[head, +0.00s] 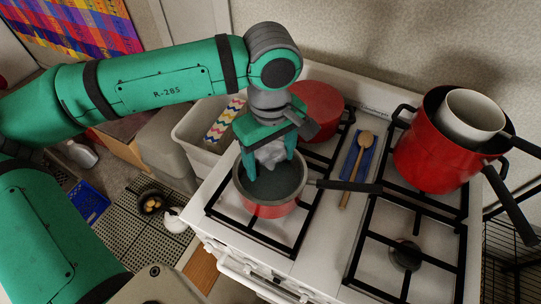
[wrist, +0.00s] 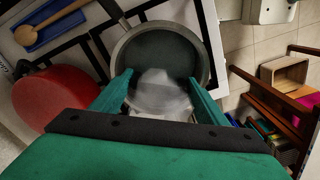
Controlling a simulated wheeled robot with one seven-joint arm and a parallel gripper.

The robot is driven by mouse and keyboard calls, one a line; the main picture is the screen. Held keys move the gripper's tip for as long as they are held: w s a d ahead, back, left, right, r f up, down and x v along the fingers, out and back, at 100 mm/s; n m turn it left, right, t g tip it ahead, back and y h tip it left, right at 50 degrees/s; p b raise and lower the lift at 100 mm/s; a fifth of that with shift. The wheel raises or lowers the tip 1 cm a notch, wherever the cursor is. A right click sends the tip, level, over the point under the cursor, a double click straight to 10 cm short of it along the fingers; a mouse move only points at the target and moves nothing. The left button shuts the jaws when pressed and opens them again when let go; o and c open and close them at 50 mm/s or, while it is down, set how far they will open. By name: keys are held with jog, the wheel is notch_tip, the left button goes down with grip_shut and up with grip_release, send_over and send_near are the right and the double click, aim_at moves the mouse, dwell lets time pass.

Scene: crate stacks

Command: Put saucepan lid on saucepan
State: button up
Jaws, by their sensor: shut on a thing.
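A red saucepan (head: 268,211) with a grey inside and a long dark handle (head: 345,186) stands on the stove's front left burner. Its grey rim shows in the wrist view (wrist: 199,38). My gripper (head: 268,165) is over the saucepan's opening, pointing down, its fingers at the rim's level or inside it.
A wooden spoon (head: 356,166) lies on a blue rest (head: 365,158) mid-stove. A large red pot (head: 424,165) holding a dark pan and a white pot (head: 472,116) stands at the back right. The front right burner (head: 405,255) is free.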

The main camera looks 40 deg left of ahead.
jog(key=shift+f, duration=0.2)
dwell(0.5)
jog(key=o, duration=1.5)
jog(key=shift+c, duration=0.2)
jog(key=shift+r, duration=0.1)
notch_tip(320, 180, up, 11)
jog(key=shift+f, duration=0.2)
